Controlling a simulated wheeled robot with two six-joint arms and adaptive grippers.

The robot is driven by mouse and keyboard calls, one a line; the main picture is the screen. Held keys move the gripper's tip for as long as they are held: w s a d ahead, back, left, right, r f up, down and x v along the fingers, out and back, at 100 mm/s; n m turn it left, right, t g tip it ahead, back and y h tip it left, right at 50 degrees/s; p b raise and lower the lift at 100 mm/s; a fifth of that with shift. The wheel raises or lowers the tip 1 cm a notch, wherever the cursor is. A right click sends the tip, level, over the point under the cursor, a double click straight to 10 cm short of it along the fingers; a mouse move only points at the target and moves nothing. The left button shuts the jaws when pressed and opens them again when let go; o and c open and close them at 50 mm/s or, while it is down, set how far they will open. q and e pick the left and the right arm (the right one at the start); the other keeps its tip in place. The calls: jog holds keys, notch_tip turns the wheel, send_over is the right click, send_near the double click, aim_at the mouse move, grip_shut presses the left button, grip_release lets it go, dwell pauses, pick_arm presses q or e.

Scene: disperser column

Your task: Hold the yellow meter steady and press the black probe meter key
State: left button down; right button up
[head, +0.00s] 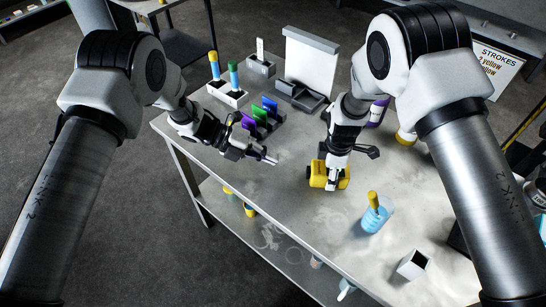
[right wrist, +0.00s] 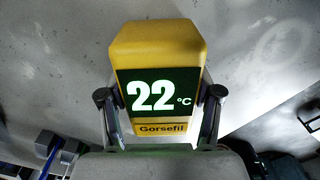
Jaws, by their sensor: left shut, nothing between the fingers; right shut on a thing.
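The yellow meter (head: 318,174) is on the grey table, with a dark part at its left end in the head view. My right gripper (head: 333,184) is shut on it from above, one finger on each side. In the right wrist view the yellow meter (right wrist: 155,42) fills the space between the fingers. Its dark screen (right wrist: 158,93) reads 22 °C, above a label reading "Gorsefil" (right wrist: 161,128). I cannot make out a black key in either view. My left gripper (head: 273,159) is shut and empty, left of the meter and apart from it.
A beaker of blue liquid (head: 375,219) with a yellow-topped stick stands right of the meter. A small white open box (head: 412,264) is nearer the front edge. Coloured cards (head: 250,125) stand behind my left gripper. A white panel (head: 309,58) stands at the back.

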dwell(0.4)
jog(key=o, duration=1.4)
